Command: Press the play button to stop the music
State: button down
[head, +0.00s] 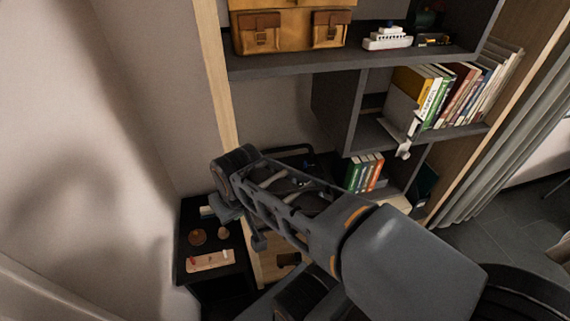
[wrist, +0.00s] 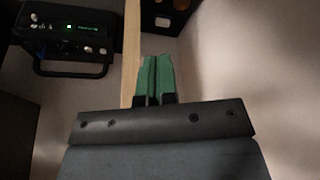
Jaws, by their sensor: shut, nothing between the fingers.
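A dark music player (wrist: 75,42) with a loop handle shows at the upper left of the wrist view. Its front has several small pale buttons and knobs, a green light and green lit text. I cannot tell which button is play. In the head view the player (head: 308,165) is mostly hidden behind my arm. My gripper (wrist: 153,80) has green fingers, which are shut and empty. They point at a wooden upright, to the right of the player and apart from it. In the head view the fingertips cannot be made out.
A wooden upright (wrist: 132,45) runs beside the player. A shelf unit (head: 345,60) holds a brown bag (head: 290,30), a white toy ship (head: 387,38) and several books (head: 450,92). A low dark table (head: 235,275) at the lower left bears small items, including a wooden tray (head: 210,261).

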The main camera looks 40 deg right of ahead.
jog(key=shift+w+d, duration=0.1)
jog(key=shift+w, duration=0.15)
jog(key=shift+r, duration=0.1)
jog(key=w+d+f+m+t+y+p, duration=0.1)
jog(key=w+d+f+m+t+p, duration=0.1)
jog(key=w+d+m+p, duration=0.4)
jog(key=w+d+f+m+t+y+p, duration=0.1)
jog(key=w+d+f+m+t+p, duration=0.2)
jog(key=w+d+m, duration=0.8)
jog(key=d+f+m+p, duration=0.2)
jog(key=d+m+p, duration=0.1)
jog(key=d+m, duration=0.3)
jog(key=shift+d+m+p, duration=0.15)
jog(key=shift+m+p, duration=0.2)
jog(key=shift+m, duration=0.15)
